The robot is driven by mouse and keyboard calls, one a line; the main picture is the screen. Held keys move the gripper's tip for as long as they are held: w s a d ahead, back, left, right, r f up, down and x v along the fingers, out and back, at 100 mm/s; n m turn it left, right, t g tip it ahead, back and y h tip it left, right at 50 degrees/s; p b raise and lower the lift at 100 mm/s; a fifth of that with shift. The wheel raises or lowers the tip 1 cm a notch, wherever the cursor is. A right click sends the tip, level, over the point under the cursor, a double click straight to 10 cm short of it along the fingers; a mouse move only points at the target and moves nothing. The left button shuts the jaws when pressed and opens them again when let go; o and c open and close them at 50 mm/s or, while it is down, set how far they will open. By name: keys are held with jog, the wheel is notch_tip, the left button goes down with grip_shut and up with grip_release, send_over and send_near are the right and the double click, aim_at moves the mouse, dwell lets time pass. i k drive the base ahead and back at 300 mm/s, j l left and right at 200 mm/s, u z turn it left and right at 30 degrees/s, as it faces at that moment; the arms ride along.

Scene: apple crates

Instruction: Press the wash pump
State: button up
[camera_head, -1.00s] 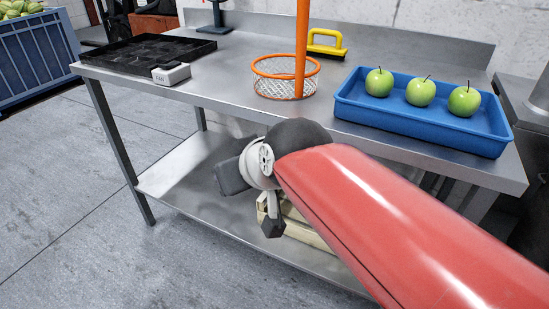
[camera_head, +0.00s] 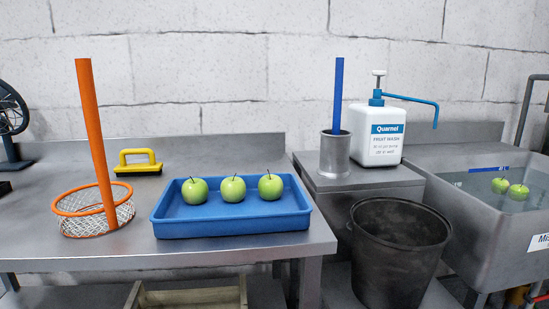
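The wash pump is the white bottle (camera_head: 378,134) labelled "Quarnel Fruit Wash", standing upright on a grey metal stand between the table and the sink. Its pump head (camera_head: 379,74) is a pale knob on a raised stem, above a blue collar. A long blue spout (camera_head: 412,101) reaches right from the collar and bends down towards the sink side. My gripper and arm are not in view now, so I cannot see the gripper's state or its distance from the pump.
A metal cup (camera_head: 335,155) with a blue rod stands left of the bottle. A dark bucket (camera_head: 395,270) is in front. The sink (camera_head: 470,235) holds water and two apples. A blue tray (camera_head: 235,228) with three apples and an orange-rimmed net basket (camera_head: 122,213) are on the table.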

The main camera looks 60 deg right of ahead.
aim_at(379, 74)
jog(key=z, duration=2.7)
